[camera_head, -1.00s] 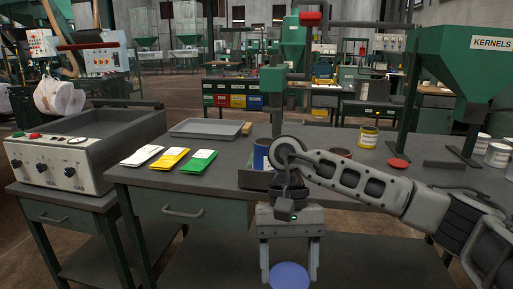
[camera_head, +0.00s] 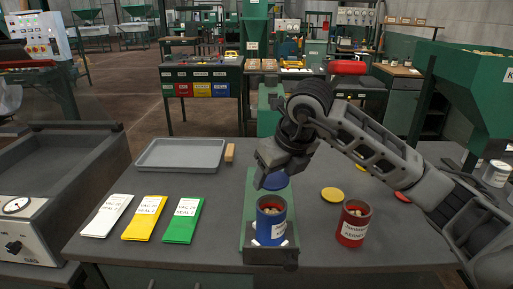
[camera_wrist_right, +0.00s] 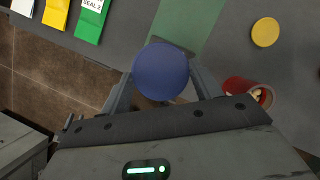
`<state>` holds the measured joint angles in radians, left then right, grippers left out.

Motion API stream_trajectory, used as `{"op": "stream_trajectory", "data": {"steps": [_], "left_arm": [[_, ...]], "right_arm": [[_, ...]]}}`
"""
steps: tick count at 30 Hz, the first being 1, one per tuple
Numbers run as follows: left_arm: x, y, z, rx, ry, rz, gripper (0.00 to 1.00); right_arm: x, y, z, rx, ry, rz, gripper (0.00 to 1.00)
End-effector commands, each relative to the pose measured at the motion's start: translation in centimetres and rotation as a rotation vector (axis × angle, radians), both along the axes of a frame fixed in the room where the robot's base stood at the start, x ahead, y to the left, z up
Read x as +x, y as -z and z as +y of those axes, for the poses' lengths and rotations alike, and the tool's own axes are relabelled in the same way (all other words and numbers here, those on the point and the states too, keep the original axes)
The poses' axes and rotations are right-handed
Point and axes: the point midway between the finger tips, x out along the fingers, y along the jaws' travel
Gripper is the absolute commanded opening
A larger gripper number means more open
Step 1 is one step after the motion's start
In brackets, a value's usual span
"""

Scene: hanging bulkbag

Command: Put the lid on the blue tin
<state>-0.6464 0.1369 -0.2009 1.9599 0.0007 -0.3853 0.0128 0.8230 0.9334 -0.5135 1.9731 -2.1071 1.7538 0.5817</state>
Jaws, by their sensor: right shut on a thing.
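The blue tin (camera_head: 271,226) stands upright and open on a green and dark stand (camera_head: 251,204), with pale contents visible inside. My right gripper (camera_head: 274,172) is shut on the round blue lid (camera_head: 275,182). In the head view, the lid shows just behind and above the tin's rim, apart from it. In the right wrist view, the lid (camera_wrist_right: 161,72) sits between the two fingers (camera_wrist_right: 163,88), and the blue tin cannot be seen. My left gripper is not in view.
An open red tin (camera_head: 352,224) stands right of the blue tin. A yellow lid (camera_head: 332,194) and a red lid (camera_head: 403,197) lie behind it. White, yellow (camera_head: 146,218) and green packets lie left, with a grey tray (camera_head: 181,155) behind. Bare tabletop lies between packets and stand.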

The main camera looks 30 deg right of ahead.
Motion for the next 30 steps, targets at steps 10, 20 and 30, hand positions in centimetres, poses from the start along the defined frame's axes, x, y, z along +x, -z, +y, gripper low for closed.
{"op": "stream_trajectory", "data": {"steps": [10, 20, 30], "left_arm": [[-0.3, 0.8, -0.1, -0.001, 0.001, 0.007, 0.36], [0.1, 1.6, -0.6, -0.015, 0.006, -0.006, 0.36], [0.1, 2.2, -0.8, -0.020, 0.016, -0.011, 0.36]], "right_arm": [[0.0, 0.9, -0.1, 0.000, 0.023, 0.003, 0.42], [-0.1, 4.0, -0.1, -0.001, 0.021, 0.003, 0.42], [0.0, 5.9, -0.1, -0.001, 0.021, 0.002, 0.42]]}}
